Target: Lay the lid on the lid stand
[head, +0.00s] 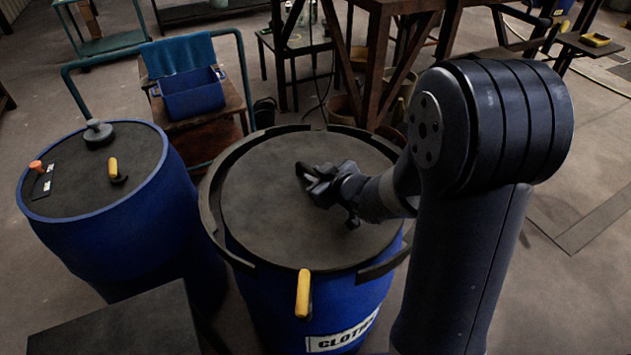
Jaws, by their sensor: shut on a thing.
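The dark round lid (262,205) covers the mouth of the blue vat (268,305) in the middle, which has a label starting "CLOTH". I cannot tell whether the lid rests on the rim or is slightly above it. My gripper (312,180) is over the middle of the lid, shut on its handle, which the fingers mostly hide. Curved black pieces (212,200) stand around the lid's edge. A flat dark top (115,325) at the lower left may be the lid stand; I cannot tell for certain.
A second blue vat (100,235) with a closed top stands at the left. A yellow handle (303,293) sticks up at the middle vat's front. Behind are a trolley with a blue bin (192,93) and a rusty frame (375,60). Floor at the right is open.

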